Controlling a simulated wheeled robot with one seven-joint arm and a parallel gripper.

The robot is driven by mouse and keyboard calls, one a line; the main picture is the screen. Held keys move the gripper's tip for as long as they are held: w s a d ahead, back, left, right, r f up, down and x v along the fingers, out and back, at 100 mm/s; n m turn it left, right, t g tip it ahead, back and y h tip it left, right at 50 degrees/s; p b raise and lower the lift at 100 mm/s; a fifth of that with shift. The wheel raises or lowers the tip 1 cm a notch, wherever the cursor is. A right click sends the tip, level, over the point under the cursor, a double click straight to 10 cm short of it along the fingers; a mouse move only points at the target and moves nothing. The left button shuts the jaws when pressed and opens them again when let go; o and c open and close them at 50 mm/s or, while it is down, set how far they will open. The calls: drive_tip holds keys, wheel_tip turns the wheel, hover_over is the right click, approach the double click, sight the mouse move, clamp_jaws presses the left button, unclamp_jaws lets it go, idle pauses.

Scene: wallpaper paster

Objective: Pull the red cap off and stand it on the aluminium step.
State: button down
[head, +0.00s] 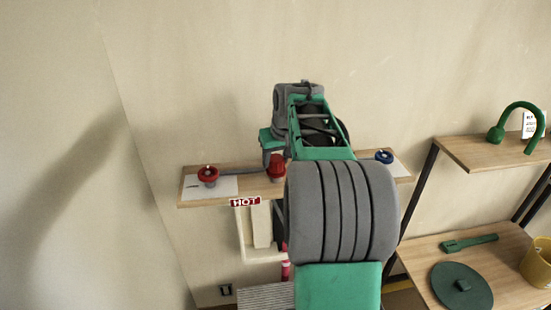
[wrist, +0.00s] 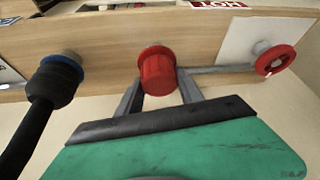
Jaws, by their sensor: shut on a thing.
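The red cap (wrist: 157,72) sits between the two grey fingers of my gripper (wrist: 159,90), which is shut on it. Its wide rim faces the wooden board (wrist: 112,50), and whether it is still seated on its outlet cannot be told. In the head view the red cap (head: 277,168) shows at the board's front, left of my arm's large grey joint. The aluminium step (head: 265,297) looks like the ribbed grey surface at the bottom of the head view, partly hidden by my arm.
A red handwheel (wrist: 276,60) is right of the cap in the wrist view, with a grey pipe between. A black hose with a blue collar (wrist: 55,82) is at left. A HOT sign (head: 245,201) hangs below the board. Shelves (head: 470,262) stand at the right.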

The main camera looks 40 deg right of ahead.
sight(274, 154)
drive_tip(key=shift+r+p, duration=1.25)
drive_tip(key=shift+r, duration=0.85)
drive_tip(key=shift+r+p, duration=1.5)
drive_tip(key=shift+r, duration=0.5)
